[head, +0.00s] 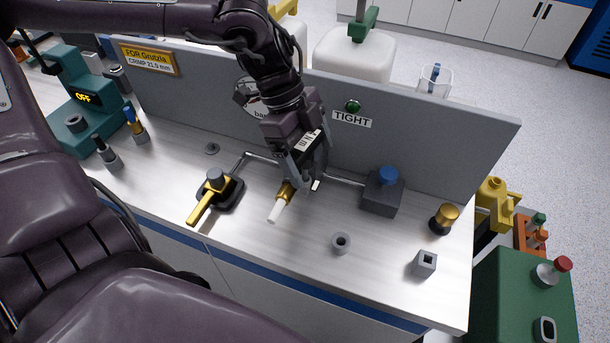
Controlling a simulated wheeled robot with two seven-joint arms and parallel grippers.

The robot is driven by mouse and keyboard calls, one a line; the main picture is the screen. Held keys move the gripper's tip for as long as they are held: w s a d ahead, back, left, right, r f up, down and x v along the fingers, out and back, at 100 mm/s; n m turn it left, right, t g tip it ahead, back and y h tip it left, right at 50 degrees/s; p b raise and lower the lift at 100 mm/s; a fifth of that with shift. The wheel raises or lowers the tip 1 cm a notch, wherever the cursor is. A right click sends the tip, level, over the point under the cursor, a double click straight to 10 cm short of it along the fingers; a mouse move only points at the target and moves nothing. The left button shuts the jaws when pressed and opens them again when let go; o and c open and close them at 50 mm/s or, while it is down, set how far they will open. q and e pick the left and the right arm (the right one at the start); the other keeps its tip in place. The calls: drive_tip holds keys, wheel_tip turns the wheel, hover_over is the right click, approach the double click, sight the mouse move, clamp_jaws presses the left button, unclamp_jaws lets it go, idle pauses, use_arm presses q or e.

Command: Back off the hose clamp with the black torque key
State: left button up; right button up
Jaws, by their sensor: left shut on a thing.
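My left gripper (307,182) reaches down over the middle of the bench and is shut on a dark tool with a white "N m" label (309,141), which looks like the black torque key. The gripper hides most of the tool. Its lower end is at a brass fitting (285,193) with a white hose end (274,212) on the pipe line. The hose clamp is not clearly visible there; the gripper and tool cover that spot. I cannot tell whether the tool is seated on it. A green lamp (353,106) sits above the "TIGHT" label (352,119). My right gripper is not in view.
A valve with a yellow lever (206,205) stands left of the fitting. A dark box with a blue knob (382,192) is to the right. A grey ring (341,243), a square socket (426,262) and a brass knob (444,218) stand near the right. A grey panel (440,150) runs behind.

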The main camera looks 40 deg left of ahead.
sight(312, 141)
use_arm(q)
drive_tip(key=shift+w+n+t+b, duration=0.1)
drive_tip(key=shift+n+t+b, duration=0.25)
drive_tip(key=shift+n, duration=0.55)
drive_tip(key=n+t, duration=0.1)
drive_tip(key=n, duration=0.2)
drive_tip(key=shift+w+y, duration=0.1)
drive_tip(key=shift+y, duration=0.2)
drive_tip(key=shift+n+t, duration=0.25)
drive_tip(key=shift+n, duration=0.15)
drive_tip(key=shift+w+a+n+t+y+b, duration=0.1)
drive_tip(key=shift+n+t+y+b, duration=0.25)
drive_tip(key=shift+n, duration=0.85)
drive_tip(key=shift+m, duration=0.3)
drive_tip(key=shift+r+p, duration=0.3)
drive_tip(key=shift+r+p, duration=0.95)
drive_tip(key=shift+r, duration=0.3)
